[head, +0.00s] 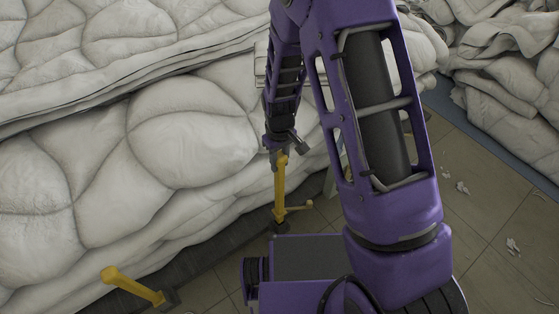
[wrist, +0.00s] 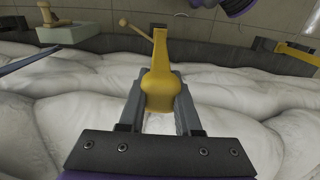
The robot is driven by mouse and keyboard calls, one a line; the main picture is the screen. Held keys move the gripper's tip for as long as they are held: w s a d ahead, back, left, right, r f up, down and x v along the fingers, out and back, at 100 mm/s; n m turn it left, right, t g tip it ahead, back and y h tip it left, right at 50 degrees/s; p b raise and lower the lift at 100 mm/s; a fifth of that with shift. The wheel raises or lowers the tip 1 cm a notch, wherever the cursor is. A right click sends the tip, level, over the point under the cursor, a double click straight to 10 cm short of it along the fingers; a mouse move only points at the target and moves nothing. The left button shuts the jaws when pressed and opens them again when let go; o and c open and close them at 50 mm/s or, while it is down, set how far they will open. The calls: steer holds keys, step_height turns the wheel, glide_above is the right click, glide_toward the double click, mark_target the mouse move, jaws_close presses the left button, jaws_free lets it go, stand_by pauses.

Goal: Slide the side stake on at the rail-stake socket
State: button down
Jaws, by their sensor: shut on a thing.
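My gripper (head: 277,153) points down in the head view and is shut on the upper part of a yellow side stake (head: 280,188). The stake is near upright, with a short side arm ending in a knob low on its right. Its lower end is close to the dark rail along the duvet heap; I cannot tell whether it touches or sits in a socket. In the wrist view the stake (wrist: 160,62) lies between both fingers of my gripper (wrist: 160,88). A second yellow stake (head: 130,284) leans from a dark socket (head: 171,298) at lower left; it also shows at right in the wrist view (wrist: 298,55).
White duvet heaps (head: 190,130) fill the left, and another heap (head: 510,80) lies at upper right. A pale block (wrist: 62,35) with a peg is at upper left in the wrist view. Tiled floor (head: 490,215) with small white scraps is open at right.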

mark_target(280, 177)
steer(key=shift+f+b, duration=0.8)
steer(key=shift+f, duration=3.2)
steer(key=c, duration=0.5)
jaws_free()
step_height(280, 177, up, 17)
steer(key=p, duration=0.3)
steer(key=shift+r, duration=0.2)
